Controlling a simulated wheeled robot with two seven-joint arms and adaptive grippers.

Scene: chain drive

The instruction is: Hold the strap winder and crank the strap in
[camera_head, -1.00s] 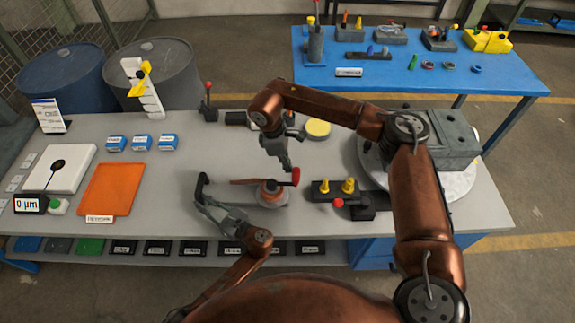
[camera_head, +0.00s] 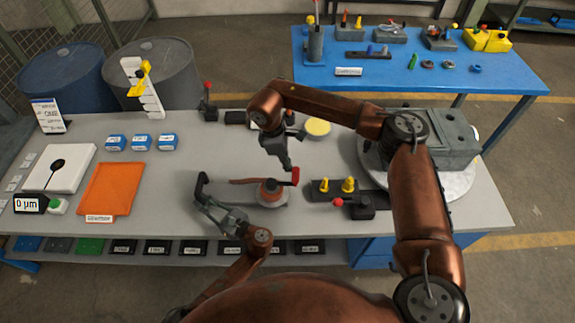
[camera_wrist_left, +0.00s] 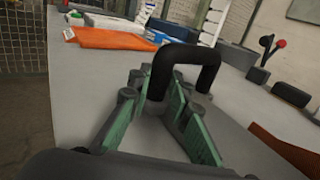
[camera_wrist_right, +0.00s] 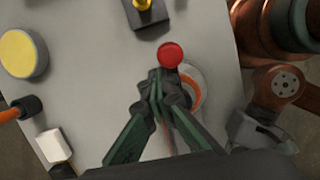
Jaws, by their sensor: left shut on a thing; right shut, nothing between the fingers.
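The strap winder (camera_head: 270,190) stands on the bench, with an orange-red drum on a round grey base. Its red crank knob (camera_head: 295,176) stands up at the right side; it also shows in the right wrist view (camera_wrist_right: 171,54). A reddish strap (camera_head: 245,181) runs left from the drum. My left gripper (camera_head: 208,203) is shut on a black U-shaped handle (camera_wrist_left: 187,60), left of the drum. Whether the handle joins the winder is unclear. My right gripper (camera_head: 287,166) is shut and empty, pointing down just beside the knob; its fingertips (camera_wrist_right: 158,83) look close to it. Contact is unclear.
A dark block with yellow pegs (camera_head: 348,184) and a small red-knobbed block (camera_head: 358,207) stand right of the winder. A yellow-topped disc (camera_head: 317,127) is behind. An orange mat (camera_head: 110,188) lies at left. The bench between mat and handle is clear.

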